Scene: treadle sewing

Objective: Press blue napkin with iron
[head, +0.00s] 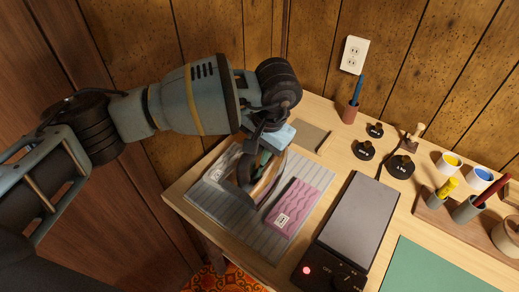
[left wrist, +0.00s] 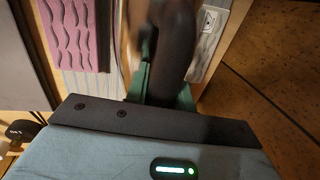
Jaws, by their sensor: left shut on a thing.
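My left gripper (head: 262,158) is over the grey striped pad (head: 268,243), shut on the dark handle of the iron (head: 270,183). The iron's tan, rounded lower body is partly hidden by my gripper. In the left wrist view the dark handle (left wrist: 172,45) is between the green fingers. A pink wavy-patterned napkin (head: 298,200) with a white label lies on the pad right of the iron. A pale greyish cloth (head: 217,174) with a label lies at the pad's left, partly hidden by the iron and gripper. My right gripper is out of view.
A dark flat-topped device (head: 357,222) with a red light stands right of the pad. A green mat (head: 445,272) lies at the front right. Black weights (head: 401,167), a pen cup (head: 349,113) and paint pots (head: 450,162) stand behind. A wood-panel wall backs the table.

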